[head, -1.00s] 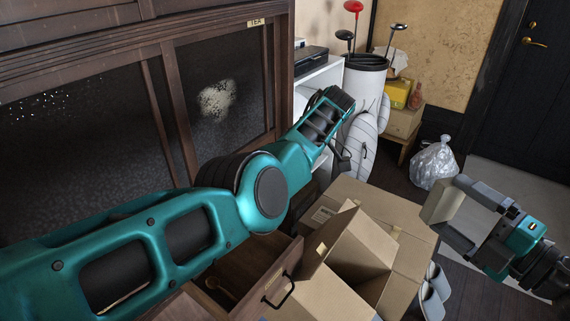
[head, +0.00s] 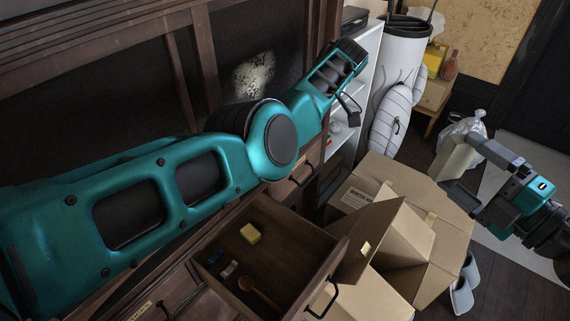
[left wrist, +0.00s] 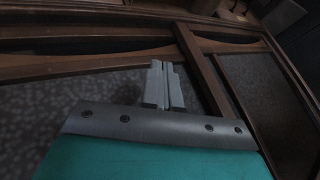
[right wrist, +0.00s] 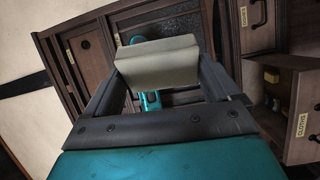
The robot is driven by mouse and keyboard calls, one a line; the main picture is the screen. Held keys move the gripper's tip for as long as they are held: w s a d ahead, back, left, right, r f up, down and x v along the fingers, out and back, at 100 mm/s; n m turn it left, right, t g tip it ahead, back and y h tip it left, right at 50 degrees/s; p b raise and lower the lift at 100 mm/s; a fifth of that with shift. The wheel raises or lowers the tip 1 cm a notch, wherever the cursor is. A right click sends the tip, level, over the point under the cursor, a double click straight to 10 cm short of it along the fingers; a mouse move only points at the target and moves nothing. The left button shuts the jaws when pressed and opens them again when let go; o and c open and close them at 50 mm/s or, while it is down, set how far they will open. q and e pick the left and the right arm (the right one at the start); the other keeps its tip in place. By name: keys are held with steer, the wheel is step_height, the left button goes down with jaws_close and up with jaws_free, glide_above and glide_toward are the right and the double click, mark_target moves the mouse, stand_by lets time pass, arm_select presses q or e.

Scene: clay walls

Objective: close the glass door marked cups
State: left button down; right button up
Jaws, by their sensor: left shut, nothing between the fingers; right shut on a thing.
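A dark wooden cabinet with glass panels fills the upper left of the head view; a glass door (head: 250,35) with a pale speckled patch shows behind my left arm. No label reading cups can be made out, so I cannot tell which door is marked so. In the left wrist view my left gripper (left wrist: 163,68) is shut and empty, its fingertips by a wooden rail in front of speckled glass (left wrist: 110,100). In the head view its fingertips are hidden. My right gripper (head: 460,165) is shut on a cream block (right wrist: 158,65), held above the floor at the right.
An open drawer (head: 322,270) juts out below my left arm, with a yellow block (head: 250,233) and wooden spoon (head: 258,293) inside. Cardboard boxes (head: 440,210) stand beside it. A white golf bag (head: 400,80) and shelf (head: 368,70) are behind. Slippers (head: 462,285) lie on the floor.

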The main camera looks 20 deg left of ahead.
arm_select(q)
steer(key=s+a+f+p, duration=0.4)
steer(key=s+a+f, duration=0.2)
steer(key=s+f, duration=0.1)
steer(key=shift+a+f, duration=0.15)
steer(key=shift+f, duration=0.25)
stand_by(0.5)
